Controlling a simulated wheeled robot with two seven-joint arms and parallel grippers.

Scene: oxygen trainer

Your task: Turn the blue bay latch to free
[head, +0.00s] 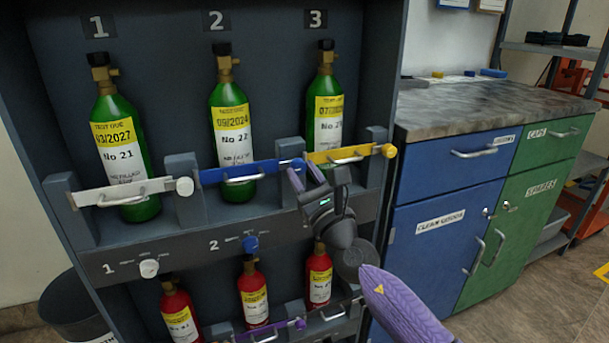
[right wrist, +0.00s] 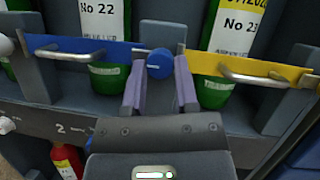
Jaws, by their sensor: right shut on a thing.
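The blue bar (head: 240,172) lies across the green cylinder No 22 (head: 230,120) in bay 2, and also shows in the right wrist view (right wrist: 95,48). The blue latch knob (right wrist: 159,64) is at its right end, between the fingers of my right gripper (right wrist: 161,72). In the head view this gripper (head: 304,173) reaches up from the lower right and its fingers are at the knob, partly hiding it. It is shut on the knob. My left gripper is not in view.
A white bar (head: 120,192) crosses bay 1 and a yellow bar (head: 345,154) crosses bay 3, close right of my gripper. Another blue knob (head: 250,243) sits on the ledge below, above red cylinders (head: 254,297). A blue cabinet (head: 440,215) stands right.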

